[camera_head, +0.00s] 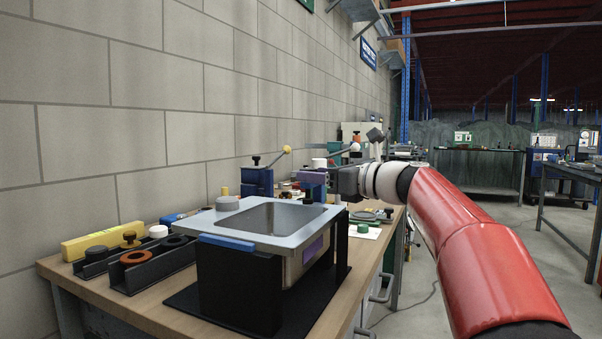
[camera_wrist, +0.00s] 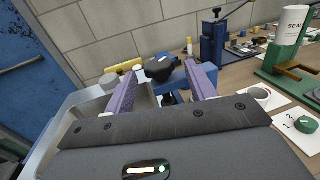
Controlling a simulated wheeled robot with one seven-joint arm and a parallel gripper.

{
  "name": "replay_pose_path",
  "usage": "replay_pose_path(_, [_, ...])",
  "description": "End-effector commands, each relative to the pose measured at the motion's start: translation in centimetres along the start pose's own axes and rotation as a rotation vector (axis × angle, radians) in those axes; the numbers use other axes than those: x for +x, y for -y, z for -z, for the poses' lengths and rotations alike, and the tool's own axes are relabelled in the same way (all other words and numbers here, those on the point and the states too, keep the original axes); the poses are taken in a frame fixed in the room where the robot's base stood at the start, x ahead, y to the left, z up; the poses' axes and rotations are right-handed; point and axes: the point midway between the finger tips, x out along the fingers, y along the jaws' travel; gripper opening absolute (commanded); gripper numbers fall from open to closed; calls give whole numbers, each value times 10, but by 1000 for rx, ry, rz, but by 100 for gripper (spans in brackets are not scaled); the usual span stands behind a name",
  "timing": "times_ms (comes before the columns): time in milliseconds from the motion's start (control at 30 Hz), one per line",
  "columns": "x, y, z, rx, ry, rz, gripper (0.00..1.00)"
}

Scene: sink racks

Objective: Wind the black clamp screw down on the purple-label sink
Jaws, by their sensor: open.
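The sink (camera_head: 222,221) is a grey metal basin on black supports at the bench front, with a purple label (camera_head: 314,249) on its side. The wrist view shows part of its grey basin (camera_wrist: 84,109). My gripper (camera_head: 306,178) is above the sink's back right. It is open, with purple fingers. In the wrist view, the black clamp screw head (camera_wrist: 160,69) appears between the fingertips of my gripper (camera_wrist: 160,74), above a blue clamp body (camera_wrist: 174,87). A gap shows at the right finger; contact at the left is unclear. In the head view, the gripper hides most of the clamp.
Left of the sink are a yellow level (camera_head: 102,240) and black trays (camera_head: 150,268) with knobs and rings. Behind stands a blue fixture (camera_head: 256,181) with a yellow-tipped lever. A green stand with a white canister (camera_wrist: 291,27) is at the wrist view's right. The wall runs along the left.

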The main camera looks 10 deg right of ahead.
Motion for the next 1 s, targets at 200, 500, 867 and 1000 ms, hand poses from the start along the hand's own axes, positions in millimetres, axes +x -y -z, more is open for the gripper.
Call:
replay_pose_path(200, [34, 0, -1, 1, 0, -3, 55])
replay_pose_path(500, [46, 0, 0, 0, 0, 1, 55])
replay_pose_path(867, [45, 0, 0, 0, 0, 1, 25])
replay_pose_path(1000, [45, 0, 0, 0, 0, 1, 11])
